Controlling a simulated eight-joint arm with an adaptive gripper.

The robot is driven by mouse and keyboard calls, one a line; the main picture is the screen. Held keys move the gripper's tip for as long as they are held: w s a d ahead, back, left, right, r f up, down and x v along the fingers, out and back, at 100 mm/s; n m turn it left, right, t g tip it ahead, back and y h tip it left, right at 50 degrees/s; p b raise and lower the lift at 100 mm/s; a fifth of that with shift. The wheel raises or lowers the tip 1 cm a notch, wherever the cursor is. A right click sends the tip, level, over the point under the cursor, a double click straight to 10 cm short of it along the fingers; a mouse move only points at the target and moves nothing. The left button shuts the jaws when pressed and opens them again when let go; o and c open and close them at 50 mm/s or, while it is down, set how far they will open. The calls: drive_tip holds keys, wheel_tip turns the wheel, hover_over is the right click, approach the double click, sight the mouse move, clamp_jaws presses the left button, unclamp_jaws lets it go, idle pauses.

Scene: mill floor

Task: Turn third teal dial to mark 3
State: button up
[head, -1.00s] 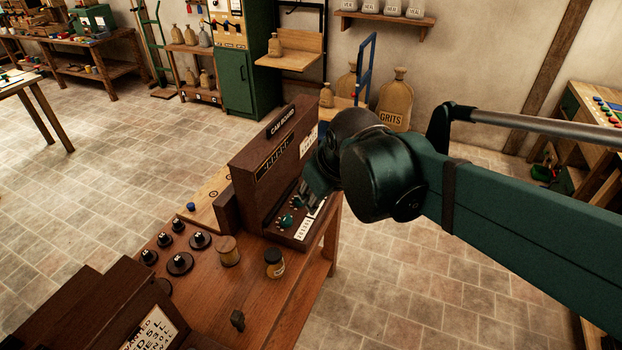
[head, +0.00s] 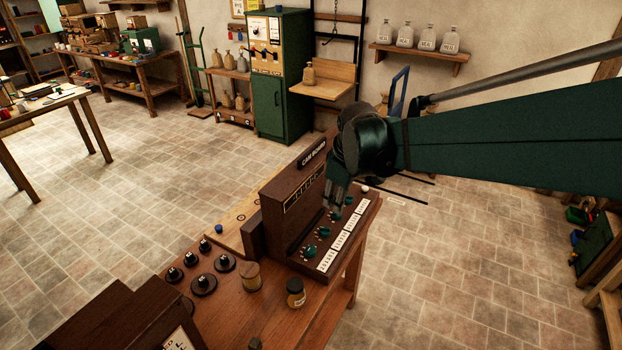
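The cam board (head: 290,193) is a dark wooden console with a sloped front panel on the table. A row of teal dials runs along the panel: the nearest dial (head: 309,253), a second dial (head: 324,232), a third dial (head: 337,215) counting from the near end, and one partly seen beyond (head: 349,201). White label cards (head: 344,239) lie beside them. My gripper (head: 333,207) points down at the panel, right by the third dial. I cannot tell whether it touches the dial or whether its fingers are open. The dial's pointer and marks are too small to read.
On the table (head: 235,310) stand several black weights (head: 204,284), a wooden spool (head: 252,276) and a jar (head: 296,292). A white ball-like knob (head: 365,189) is at the panel's far end. Open tiled floor (head: 460,260) lies right of the table.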

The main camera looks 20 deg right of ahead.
drive_tip(key=w+d+f+n+g+p, duration=0.1)
drive_tip(key=w+d+f+n, duration=0.1)
drive_tip(key=w+f, duration=0.3)
drive_tip(key=w+d+f+n+g+p, duration=0.1)
drive_tip(key=w+d+f+n, duration=0.2)
drive_tip(key=w+f, duration=0.3)
drive_tip(key=w+d+f+n+g+p, duration=0.1)
drive_tip(key=w+d+f+n, duration=0.1)
drive_tip(key=w+f, duration=0.3)
drive_tip(key=shift+w+d+f+n+p, duration=0.15)
drive_tip(key=shift+w+n+p, duration=0.2)
drive_tip(key=shift+w, duration=0.65)
drive_tip(key=shift+w+f, duration=0.15)
drive_tip(key=shift+f, duration=1.8)
drive_tip(key=shift+w+f, duration=0.15)
drive_tip(key=shift+f, duration=1.75)
drive_tip(key=c, duration=0.6)
